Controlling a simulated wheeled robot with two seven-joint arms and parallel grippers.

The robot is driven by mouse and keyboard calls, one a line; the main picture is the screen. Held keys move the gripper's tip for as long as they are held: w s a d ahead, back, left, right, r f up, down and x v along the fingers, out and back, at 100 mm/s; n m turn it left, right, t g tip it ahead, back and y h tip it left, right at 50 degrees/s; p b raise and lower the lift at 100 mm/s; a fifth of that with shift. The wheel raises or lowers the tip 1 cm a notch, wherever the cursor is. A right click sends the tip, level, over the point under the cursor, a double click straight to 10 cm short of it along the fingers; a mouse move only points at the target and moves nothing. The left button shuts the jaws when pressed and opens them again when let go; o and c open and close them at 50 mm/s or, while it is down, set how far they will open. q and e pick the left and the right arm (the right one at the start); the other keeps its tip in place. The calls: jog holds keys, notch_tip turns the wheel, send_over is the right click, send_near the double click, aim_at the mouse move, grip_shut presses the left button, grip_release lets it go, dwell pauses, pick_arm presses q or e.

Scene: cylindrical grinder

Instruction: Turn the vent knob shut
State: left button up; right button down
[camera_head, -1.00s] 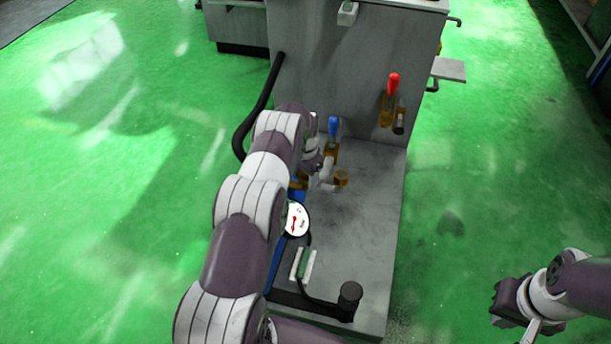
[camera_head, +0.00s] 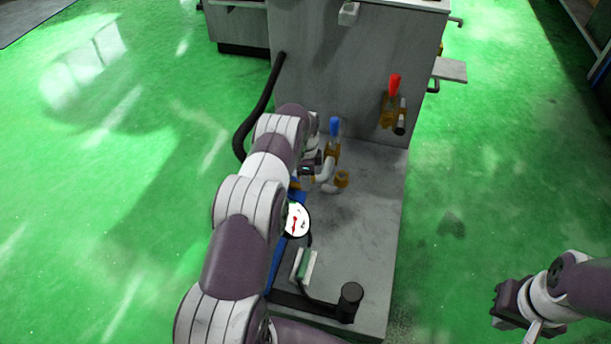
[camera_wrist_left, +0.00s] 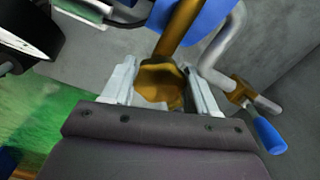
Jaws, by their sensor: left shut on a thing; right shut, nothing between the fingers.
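The vent knob, a brass-coloured piece (camera_wrist_left: 160,80) on a brass stem, sits between the two pale fingers of my left gripper (camera_wrist_left: 162,88) in the left wrist view. The fingers are closed on its sides. In the head view my left gripper (camera_head: 308,170) is at the pipework beside the machine, and my own arm hides the knob there. My right gripper (camera_head: 508,304) is shut and empty, low at the right over the green floor, away from the machine.
A blue-handled valve (camera_head: 334,128) and bent grey pipe (camera_head: 326,172) stand close to the left gripper. A red-handled valve (camera_head: 394,86) is on the machine's wall. A round gauge (camera_head: 297,220) and black post (camera_head: 350,300) are nearer me. The floor at right is open.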

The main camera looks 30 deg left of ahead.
pick_arm(q)
jog(key=shift+m, duration=0.5)
jog(key=o, duration=1)
jog(key=shift+a, duration=0.1)
notch_tip(320, 180, up, 13)
jog(key=p, duration=0.5)
jog(key=shift+f, duration=0.2)
